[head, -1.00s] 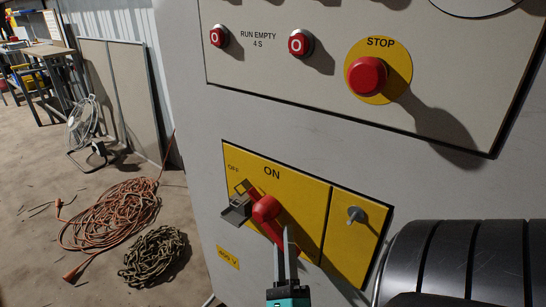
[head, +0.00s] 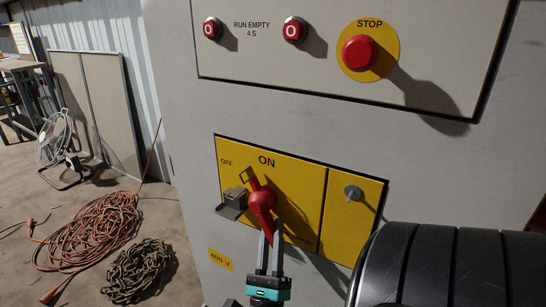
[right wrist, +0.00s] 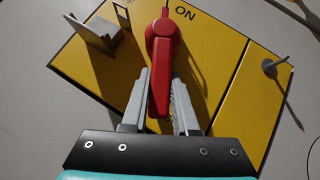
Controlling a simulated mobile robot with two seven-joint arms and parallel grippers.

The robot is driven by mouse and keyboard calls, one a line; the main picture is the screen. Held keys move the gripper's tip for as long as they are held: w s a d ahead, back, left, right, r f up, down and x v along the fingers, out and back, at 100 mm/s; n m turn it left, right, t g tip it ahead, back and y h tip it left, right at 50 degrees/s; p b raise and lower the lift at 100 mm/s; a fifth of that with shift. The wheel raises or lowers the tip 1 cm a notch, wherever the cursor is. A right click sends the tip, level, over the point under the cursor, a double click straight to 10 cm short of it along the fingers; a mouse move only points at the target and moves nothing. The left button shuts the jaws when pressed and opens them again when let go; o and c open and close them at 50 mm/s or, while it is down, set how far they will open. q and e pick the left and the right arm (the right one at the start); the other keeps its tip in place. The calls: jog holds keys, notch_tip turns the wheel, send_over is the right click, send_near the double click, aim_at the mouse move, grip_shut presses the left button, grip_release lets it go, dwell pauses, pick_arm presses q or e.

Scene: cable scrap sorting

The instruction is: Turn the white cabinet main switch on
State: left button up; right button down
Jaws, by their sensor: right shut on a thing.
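The yellow main switch plate (head: 300,225) is on the front of the white cabinet (head: 180,160), with OFF and ON printed along its top. Its red rotary handle (head: 262,205) is tilted, its upper tip up and left, below and between the two words, and its long lower end down and slightly right. My right gripper (head: 270,240) comes from below and is shut on that lower end. In the right wrist view the fingers lie on either side of the red handle (right wrist: 160,85). My left gripper is not in view.
A grey bracket (head: 232,203) sticks out just left of the handle. A small grey toggle (head: 353,193) is right of it. Above are red buttons and the red STOP button (head: 360,52). A black ribbed cylinder (head: 450,265) fills the lower right. Orange cable (head: 105,230) lies on the floor.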

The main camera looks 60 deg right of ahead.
jog(key=m+g+h, duration=0.1)
jog(key=w+m+g, duration=0.1)
jog(key=m+g, duration=0.1)
jog(key=m+g+h, duration=0.1)
jog(key=m, duration=0.1)
jog(key=shift+w+a+f+h, duration=0.15)
jog(key=shift+w+f+h, duration=0.15)
jog(key=shift+f, duration=0.05)
jog(key=shift+w+f+m+g+h, duration=0.1)
jog(key=shift+w+m+g+h, duration=0.15)
jog(key=shift+m+g, duration=0.85)
jog(key=shift+w+r+m+g+h, duration=0.1)
jog(key=shift+w+m+g+h, duration=0.2)
jog(key=shift+m+g, duration=0.75)
jog(key=shift+w+f+m+g+h, duration=0.1)
jog(key=shift+w+m+g+h, duration=0.15)
jog(key=shift+m+g, duration=0.85)
jog(key=shift+m, duration=0.55)
jog(key=c, duration=0.7)
grip_release()
